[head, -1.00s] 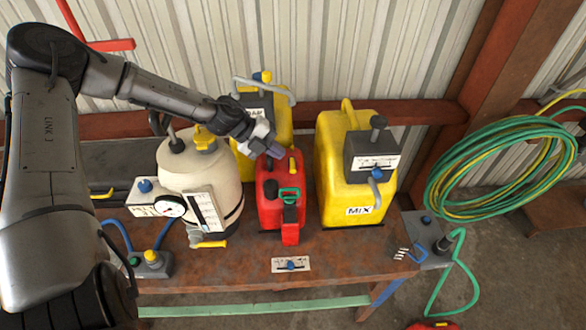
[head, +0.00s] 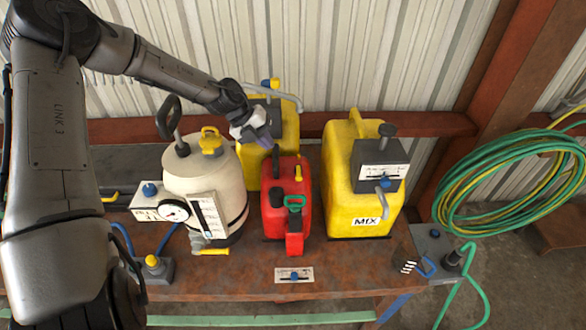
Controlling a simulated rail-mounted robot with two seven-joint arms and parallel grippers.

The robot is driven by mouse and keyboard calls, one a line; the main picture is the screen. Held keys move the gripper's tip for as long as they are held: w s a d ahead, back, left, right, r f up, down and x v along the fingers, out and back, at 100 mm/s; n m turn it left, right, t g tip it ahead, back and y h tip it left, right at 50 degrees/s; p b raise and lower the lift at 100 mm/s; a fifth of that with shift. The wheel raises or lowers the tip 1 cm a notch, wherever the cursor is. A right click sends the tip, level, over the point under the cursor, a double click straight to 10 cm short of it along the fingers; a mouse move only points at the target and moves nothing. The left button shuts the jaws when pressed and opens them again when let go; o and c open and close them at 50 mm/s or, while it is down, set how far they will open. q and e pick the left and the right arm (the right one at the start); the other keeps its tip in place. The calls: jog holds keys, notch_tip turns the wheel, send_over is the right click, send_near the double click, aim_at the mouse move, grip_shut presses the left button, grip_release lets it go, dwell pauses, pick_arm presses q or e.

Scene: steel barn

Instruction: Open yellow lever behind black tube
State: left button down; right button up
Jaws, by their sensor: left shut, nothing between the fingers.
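I cannot tell for certain which yellow lever the task means. A yellow lever-like fitting (head: 211,141) sits on top of the cream tank (head: 182,172), right of a black upright tube-like handle (head: 168,118). A small yellow lever (head: 298,173) stands on the red can (head: 273,215), beside a short black tube (head: 276,163). Another yellow lever (head: 215,251) is low on the cream tank's front. My left gripper (head: 262,139) is shut and empty, above and behind the red can, in front of the rear yellow can (head: 287,122). My right gripper is not in view.
A yellow MIX can (head: 345,205) with a grey box stands to the right. A gauge (head: 174,211) is on the cream tank's left front. The rusty bench (head: 235,283) has free room along its front. A green hose coil (head: 515,180) hangs at right.

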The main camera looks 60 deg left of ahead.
pick_arm(q)
send_near(297, 173)
jog(key=x, duration=0.5)
jog(key=shift+d, duration=0.1)
jog(key=shift+x, duration=1.2)
